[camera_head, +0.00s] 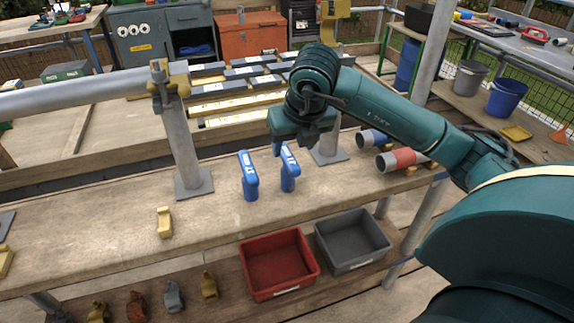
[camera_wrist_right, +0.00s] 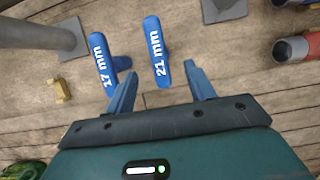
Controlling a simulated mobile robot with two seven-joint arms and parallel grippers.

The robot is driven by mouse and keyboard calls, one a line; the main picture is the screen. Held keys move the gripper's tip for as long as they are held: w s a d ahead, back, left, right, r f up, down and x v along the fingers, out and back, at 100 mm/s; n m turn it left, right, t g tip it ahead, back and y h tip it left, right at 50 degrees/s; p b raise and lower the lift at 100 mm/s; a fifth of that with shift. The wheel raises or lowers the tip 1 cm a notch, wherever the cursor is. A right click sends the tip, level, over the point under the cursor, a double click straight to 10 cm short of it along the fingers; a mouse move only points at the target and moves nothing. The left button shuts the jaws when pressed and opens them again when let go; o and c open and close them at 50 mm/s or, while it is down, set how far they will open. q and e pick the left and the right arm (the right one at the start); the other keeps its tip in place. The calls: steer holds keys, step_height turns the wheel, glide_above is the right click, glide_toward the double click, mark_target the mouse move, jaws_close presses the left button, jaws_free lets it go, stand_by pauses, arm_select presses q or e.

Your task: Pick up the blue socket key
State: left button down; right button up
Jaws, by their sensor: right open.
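Two blue socket keys stand on the wooden bench. The left one (camera_head: 249,177) reads "17 mm" in the right wrist view (camera_wrist_right: 101,60). The right one (camera_head: 289,170) reads "21 mm" there (camera_wrist_right: 155,50). My right gripper (camera_head: 291,147) is open and empty above the bench, close behind the right key in the head view. In the wrist view its fingertips (camera_wrist_right: 160,74) straddle the line of the 21 mm key, and the left finger is beside the 17 mm key's bent end. I cannot tell the height gap. My left gripper is out of view.
A grey post (camera_head: 181,140) stands left of the keys, and pipes with red and blue ends (camera_head: 400,159) lie to the right. A small yellow block (camera_head: 164,222) sits at front left. Red (camera_head: 280,262) and grey (camera_head: 352,240) bins are below the bench's front edge.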

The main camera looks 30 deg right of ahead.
mark_target(287, 162)
steer(key=x, duration=0.9)
steer(key=shift+w, duration=0.3)
steer(key=shift+a, duration=0.1)
jaws_close()
